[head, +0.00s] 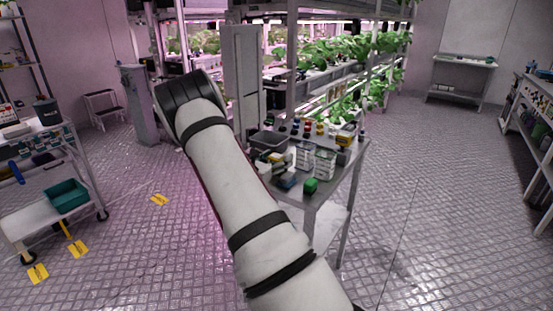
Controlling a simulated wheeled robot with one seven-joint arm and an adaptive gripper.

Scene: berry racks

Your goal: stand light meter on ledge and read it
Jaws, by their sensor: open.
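My gripper is not visible; my white arm crosses the middle of the head view and hides part of the work table. No light meter can be made out for sure. A yellow and dark item (346,137) stands at the table's right back, too small to identify. The ledge cannot be picked out with certainty; the plant rack (335,82) behind the table has several shelf edges with leafy green plants.
A cart with a teal bin (66,195) stands left. A bench (463,66) stands back right. Floor at right is clear.

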